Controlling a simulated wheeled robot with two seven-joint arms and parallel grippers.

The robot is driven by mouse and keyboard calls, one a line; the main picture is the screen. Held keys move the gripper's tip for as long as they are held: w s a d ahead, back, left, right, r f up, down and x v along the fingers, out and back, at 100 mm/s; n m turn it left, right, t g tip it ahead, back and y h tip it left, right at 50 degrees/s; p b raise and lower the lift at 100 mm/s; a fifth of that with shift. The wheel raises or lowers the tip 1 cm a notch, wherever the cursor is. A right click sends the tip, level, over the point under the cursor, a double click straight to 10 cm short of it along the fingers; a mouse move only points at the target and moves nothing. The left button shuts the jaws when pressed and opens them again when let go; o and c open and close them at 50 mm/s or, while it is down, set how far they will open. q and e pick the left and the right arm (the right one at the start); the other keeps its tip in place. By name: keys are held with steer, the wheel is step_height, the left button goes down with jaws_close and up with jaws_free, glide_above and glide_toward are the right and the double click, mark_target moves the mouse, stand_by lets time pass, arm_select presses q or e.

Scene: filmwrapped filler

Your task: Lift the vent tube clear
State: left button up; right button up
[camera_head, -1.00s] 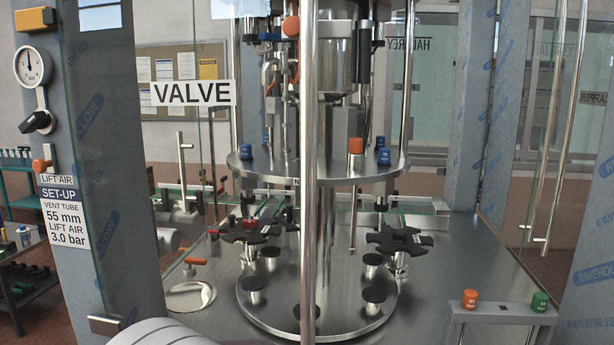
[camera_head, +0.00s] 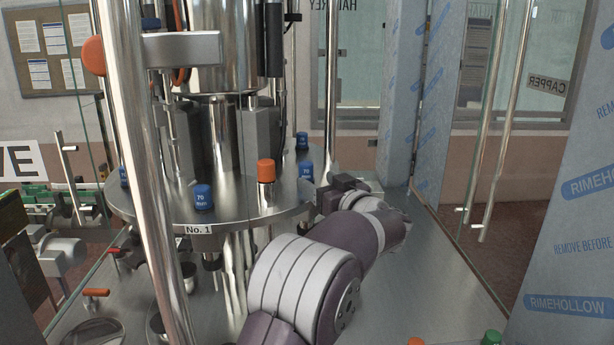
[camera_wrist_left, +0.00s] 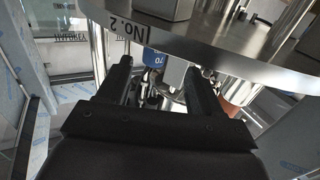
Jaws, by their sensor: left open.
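Vent tubes with coloured caps stand in a round steel plate (camera_head: 225,208). One has an orange cap (camera_head: 265,171) near the plate's front right. Blue caps marked 70 (camera_head: 203,197) stand front left, and another blue cap (camera_head: 305,172) is at the right edge. The tubes' lower ends are mostly hidden by the plate and my arm. My left gripper (camera_head: 328,201) is at the plate's right edge, close to that right blue cap. In the left wrist view my open fingers (camera_wrist_left: 160,85) frame a blue cap (camera_wrist_left: 155,62); I cannot tell whether they touch it. An orange part (camera_wrist_left: 235,95) shows beside one finger.
A steel post (camera_head: 150,190) with an orange knob (camera_head: 93,56) stands in front on the left. A glass door with a long handle (camera_head: 500,130) is at the right, beside a film-wrapped panel (camera_head: 575,190).

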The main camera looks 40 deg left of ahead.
mark_target(309, 173)
arm_select(q)
steer(key=p+x, duration=0.1)
steer(key=x, duration=0.1)
steer(key=w+p+x, duration=0.1)
steer(key=p+x, duration=0.1)
steer(key=x, duration=0.1)
steer(key=shift+d+r, duration=0.2)
steer(key=shift+r, duration=0.05)
steer(key=shift+a+f+p, duration=0.1)
steer(key=shift+a+p, duration=0.3)
steer(key=shift+a, duration=0.1)
steer(key=shift+f, duration=0.1)
steer(key=shift+w, duration=0.15)
steer(key=c, duration=1.2)
steer(key=shift+o, duration=0.2)
